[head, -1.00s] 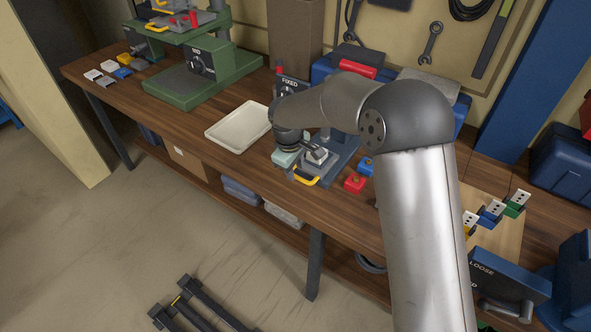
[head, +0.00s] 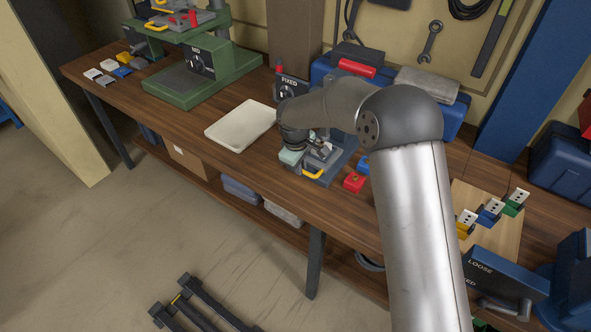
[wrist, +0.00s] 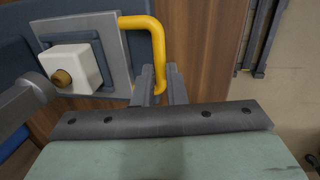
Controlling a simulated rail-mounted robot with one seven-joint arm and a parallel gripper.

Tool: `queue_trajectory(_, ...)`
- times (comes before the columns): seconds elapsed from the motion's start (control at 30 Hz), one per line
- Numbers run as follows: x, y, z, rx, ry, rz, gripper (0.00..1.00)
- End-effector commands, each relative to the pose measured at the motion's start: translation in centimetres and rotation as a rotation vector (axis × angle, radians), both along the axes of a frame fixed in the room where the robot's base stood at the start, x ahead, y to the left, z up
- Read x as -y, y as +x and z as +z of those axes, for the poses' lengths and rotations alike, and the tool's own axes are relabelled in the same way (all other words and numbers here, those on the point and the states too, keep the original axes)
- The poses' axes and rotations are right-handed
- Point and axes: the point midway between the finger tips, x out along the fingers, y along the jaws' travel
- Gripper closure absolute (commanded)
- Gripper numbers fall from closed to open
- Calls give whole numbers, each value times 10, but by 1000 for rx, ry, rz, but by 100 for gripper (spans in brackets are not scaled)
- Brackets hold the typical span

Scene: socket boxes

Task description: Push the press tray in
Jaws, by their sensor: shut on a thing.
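The press tray is a grey plate (wrist: 112,40) with a yellow handle (head: 313,174) at its front edge. In the wrist view the handle (wrist: 157,40) is a yellow loop, and my gripper (wrist: 164,85) is shut on its near end. A white box (wrist: 80,66) with a brass-coloured round part sits on the plate. In the head view the tray is low at the front of the blue-grey press (head: 340,163), and my arm and wrist hide much of it. The fingertips are hard to make out there.
A red block (head: 354,182) and a blue block stand just right of the press. An empty cream tray (head: 241,126) lies to its left. A green press (head: 205,68) stands farther left. A wooden board (head: 490,215) with several coloured holders is at right.

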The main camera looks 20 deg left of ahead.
Motion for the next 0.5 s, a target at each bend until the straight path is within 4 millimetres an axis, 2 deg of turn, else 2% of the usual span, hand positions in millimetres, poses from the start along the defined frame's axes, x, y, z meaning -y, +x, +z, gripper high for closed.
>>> queue_trajectory(0.1, 4, 14, 0, 1, 2, -2, 100)
queue_trajectory(0.4, 6, 17, 1, 6, 2, 0, 100)
queue_trajectory(0.43, 6, 18, 1, 6, 2, 0, 80)
queue_trajectory(0.5, 6, 17, 1, 6, 2, 0, 67)
